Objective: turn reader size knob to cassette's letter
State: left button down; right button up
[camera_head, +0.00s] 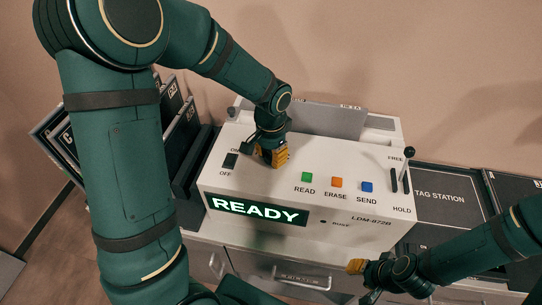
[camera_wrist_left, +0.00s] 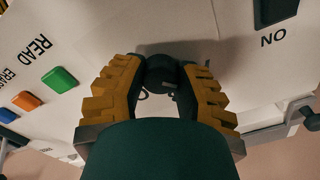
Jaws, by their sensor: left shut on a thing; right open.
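The white reader (camera_head: 330,215) has a lit display (camera_head: 256,210) saying READY. My left gripper (camera_head: 272,157) is at the upper left of its panel, shut on a dark round knob (camera_wrist_left: 161,71), which shows between the yellow fingers in the left wrist view. The gripper hides most of the knob's markings, so I cannot tell its setting. A grey flat plate (camera_head: 325,121), possibly the cassette, sits at the reader's back; its small marking is unreadable. My right gripper (camera_head: 358,276) is open and empty at the reader's front right.
Green (camera_head: 307,177), orange (camera_head: 336,182) and blue (camera_head: 367,187) buttons line the panel. An ON/OFF switch (camera_head: 231,161) is left of the knob. A FREE/HOLD lever (camera_head: 407,180) stands at right. A rack of dark cassettes (camera_head: 181,135) is at left, a tag station (camera_head: 445,195) at right.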

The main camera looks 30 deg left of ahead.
aim_at(271, 155)
pick_arm(q)
jog(key=shift+f+n, duration=0.1)
jog(key=shift+n, duration=1.2)
jog(key=c, duration=0.6)
grip_release()
notch_tip(271, 155, up, 12)
